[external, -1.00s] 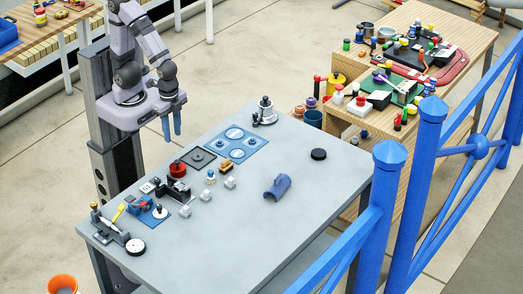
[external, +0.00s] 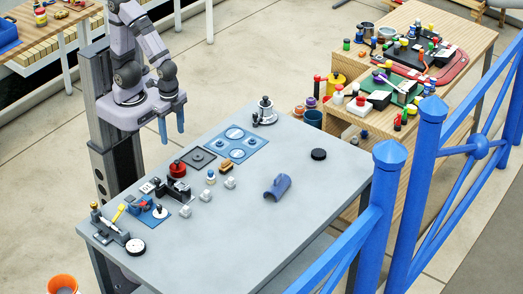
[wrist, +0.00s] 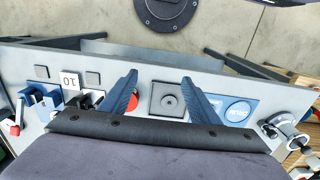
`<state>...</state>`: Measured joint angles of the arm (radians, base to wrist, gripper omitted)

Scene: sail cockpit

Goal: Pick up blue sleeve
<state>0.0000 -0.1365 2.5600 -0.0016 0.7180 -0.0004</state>
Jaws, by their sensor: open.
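The blue sleeve (external: 277,187) lies on its side on the right part of the grey table (external: 240,245), with its open end facing the lower left. It does not show in the wrist view. My gripper (external: 172,129) is open and empty, above the far left edge of the table, well away from the sleeve. In the wrist view my gripper's two blue fingers (wrist: 160,92) stand wide apart, with a dark square plate (wrist: 168,100) seen between them.
A blue plate with round discs (external: 236,144), a red round part (external: 178,168), a black clamp (external: 174,190) and several small white blocks (external: 205,195) stand left of the sleeve. A black disc (external: 318,154) lies beyond it. Blue railing (external: 375,220) runs along the right. Table around the sleeve is clear.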

